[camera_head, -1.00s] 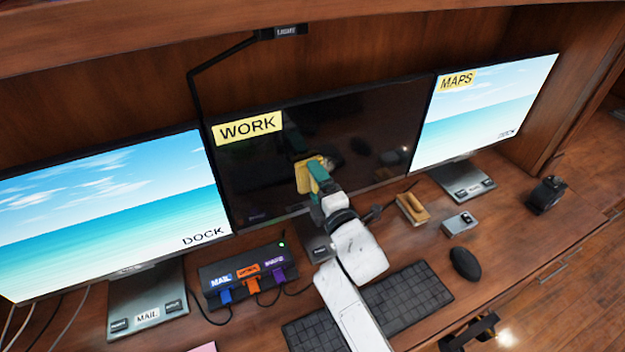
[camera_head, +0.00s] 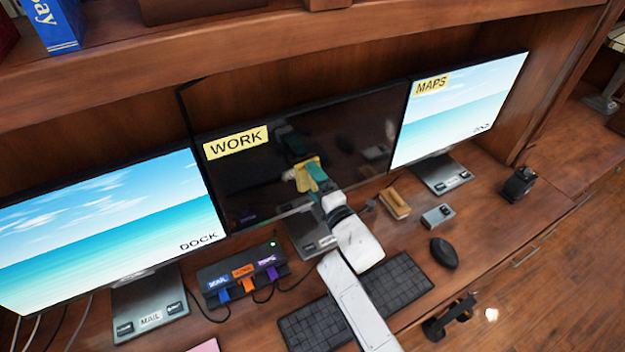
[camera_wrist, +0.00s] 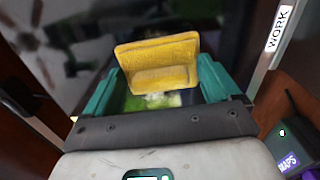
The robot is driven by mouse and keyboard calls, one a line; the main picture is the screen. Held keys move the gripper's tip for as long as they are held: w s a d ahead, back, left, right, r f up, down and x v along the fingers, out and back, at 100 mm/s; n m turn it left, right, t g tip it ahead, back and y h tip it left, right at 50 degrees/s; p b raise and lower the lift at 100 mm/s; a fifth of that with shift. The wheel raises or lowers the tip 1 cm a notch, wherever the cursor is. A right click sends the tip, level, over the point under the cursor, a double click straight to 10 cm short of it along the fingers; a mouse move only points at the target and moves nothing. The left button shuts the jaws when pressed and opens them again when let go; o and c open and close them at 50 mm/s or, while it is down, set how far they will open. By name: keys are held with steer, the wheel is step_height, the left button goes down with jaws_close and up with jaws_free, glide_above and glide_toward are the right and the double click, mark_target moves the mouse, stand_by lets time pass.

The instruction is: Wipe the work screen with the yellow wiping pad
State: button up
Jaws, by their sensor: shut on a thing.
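The work screen (camera_head: 350,140) is the dark middle monitor with a yellow WORK label at its upper left. In the wrist view the dark screen (camera_wrist: 90,35) fills the area beyond the pad. My gripper (camera_head: 314,178) is in front of the screen's lower middle part, shut on the yellow wiping pad (camera_head: 304,176). In the wrist view the pad (camera_wrist: 158,62) sits between the teal fingers of my gripper (camera_wrist: 160,88). The pad is close to the screen; I cannot tell whether it touches. My gripper and arm hide part of the screen's lower edge and stand.
The DOCK screen (camera_head: 110,225) stands left and the MAPS screen (camera_head: 460,105) right. A dark hub (camera_head: 243,275) with coloured plugs sits front left.

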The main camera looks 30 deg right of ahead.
mark_target(298, 180)
steer(key=d, duration=0.3)
steer(key=shift+d, duration=0.35)
steer(key=shift+w+b, duration=0.1)
steer(key=shift+b, duration=0.2)
steer(key=shift+a+b, duration=1.4)
steer(key=shift+a, duration=0.45)
steer(key=shift+a+f+b, duration=0.2)
steer(key=shift+a+b, duration=0.85)
steer(key=shift+s+a+r+b, duration=0.15)
steer(key=shift+s+a+b, duration=0.05)
steer(key=shift+a+b, duration=0.45)
steer(key=shift+w+a+b, duration=0.1)
steer(key=shift+a+b, duration=0.75)
steer(key=shift+a, duration=0.1)
steer(key=shift+a+r+b, duration=0.1)
steer(key=shift+a+b, duration=0.4)
steer(key=shift+a, duration=0.3)
